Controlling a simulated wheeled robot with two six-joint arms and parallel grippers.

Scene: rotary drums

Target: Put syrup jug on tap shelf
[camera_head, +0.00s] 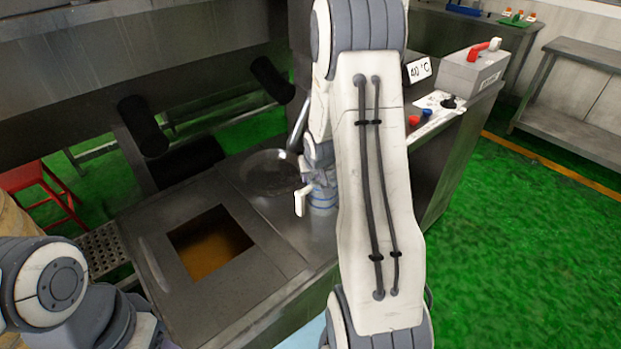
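The steel counter (290,257) has a square opening with amber contents (212,243) and a round dark recess (268,172). A control box (472,70) with a red handle stands at the right. A red stool (45,190) is at left. Green floor (520,250) is clear.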

